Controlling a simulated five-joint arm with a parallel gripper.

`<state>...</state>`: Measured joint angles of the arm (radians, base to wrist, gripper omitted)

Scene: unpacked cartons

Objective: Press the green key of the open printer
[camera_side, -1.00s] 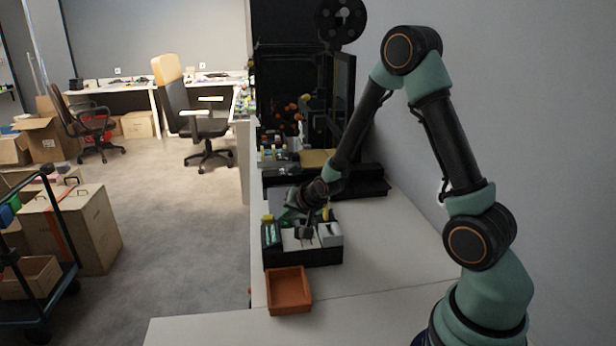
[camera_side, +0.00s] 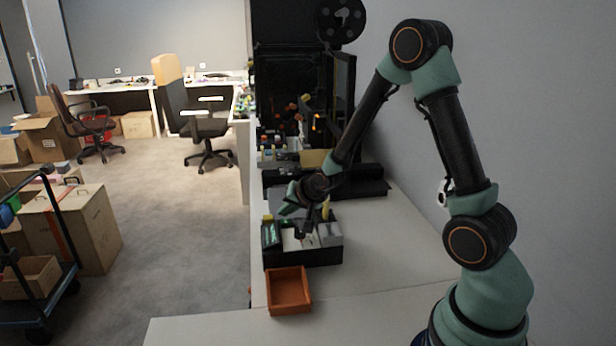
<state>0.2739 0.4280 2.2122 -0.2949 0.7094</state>
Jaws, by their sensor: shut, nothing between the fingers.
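The open printer (camera_side: 344,92) is a tall black machine at the back of the counter, with a spool (camera_side: 341,20) on top and orange and other coloured bits showing inside. I cannot make out its green key. My gripper (camera_side: 305,233) is shut and empty. It points down over a black tray (camera_side: 303,258) in front of the printer, close above its pale contents. Its fingertips are small and dark, and I cannot tell whether they touch anything.
The counter right of the tray is clear, up to the wall. Cartons (camera_side: 78,228) stand on the floor.

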